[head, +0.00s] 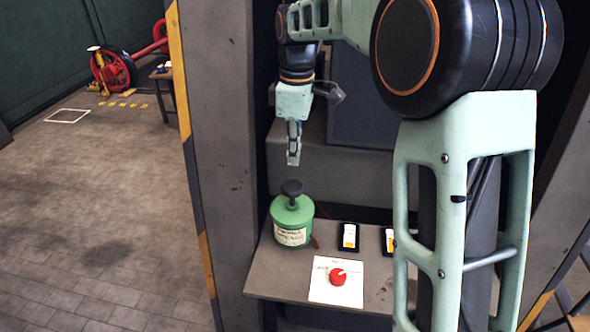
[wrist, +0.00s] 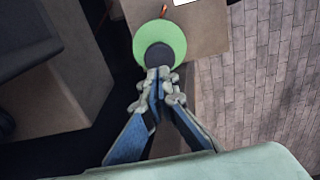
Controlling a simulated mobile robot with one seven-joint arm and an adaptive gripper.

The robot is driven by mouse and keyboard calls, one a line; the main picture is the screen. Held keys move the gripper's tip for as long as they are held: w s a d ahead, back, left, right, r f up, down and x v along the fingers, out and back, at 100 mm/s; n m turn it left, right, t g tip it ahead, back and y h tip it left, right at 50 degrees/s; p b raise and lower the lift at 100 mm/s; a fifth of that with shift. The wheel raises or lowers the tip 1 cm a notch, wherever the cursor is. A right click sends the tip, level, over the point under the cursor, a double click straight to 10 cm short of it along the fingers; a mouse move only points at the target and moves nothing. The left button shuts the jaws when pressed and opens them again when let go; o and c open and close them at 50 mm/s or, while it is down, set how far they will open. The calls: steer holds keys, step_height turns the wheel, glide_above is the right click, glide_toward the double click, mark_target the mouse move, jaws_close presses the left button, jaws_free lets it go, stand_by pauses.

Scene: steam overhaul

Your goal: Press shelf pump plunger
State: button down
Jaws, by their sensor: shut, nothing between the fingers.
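A green pump canister (head: 292,224) with a pale label stands upright on the left end of a small shelf (head: 268,277). Its dark plunger knob (head: 292,188) sticks up from the top. My gripper (head: 293,160) points down above the knob, with a visible gap between them in the head view. Its fingers are shut and empty. In the wrist view, the shut fingertips (wrist: 158,74) lie just beside the dark knob (wrist: 159,56), which stands in the middle of the round green top (wrist: 143,34). The fingertips overlap the knob's near edge in that view.
On the shelf to the right are a red knob (head: 338,276) on a white card and two small black-and-white devices (head: 348,236). A dark post (head: 214,150) with yellow stripes stands left of the shelf. Open floor lies further left.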

mark_target(294, 186)
step_height(294, 186, up, 4)
steer(key=shift+d, duration=0.1)
stand_by(1.6)
step_height(294, 186, up, 4)
steer(key=p, duration=0.3)
steer(key=shift+w+f, duration=0.15)
steer(key=shift+f, duration=0.1)
steer(key=shift+d, duration=0.15)
steer(key=f, duration=1.4)
steer(key=shift+a, duration=0.25)
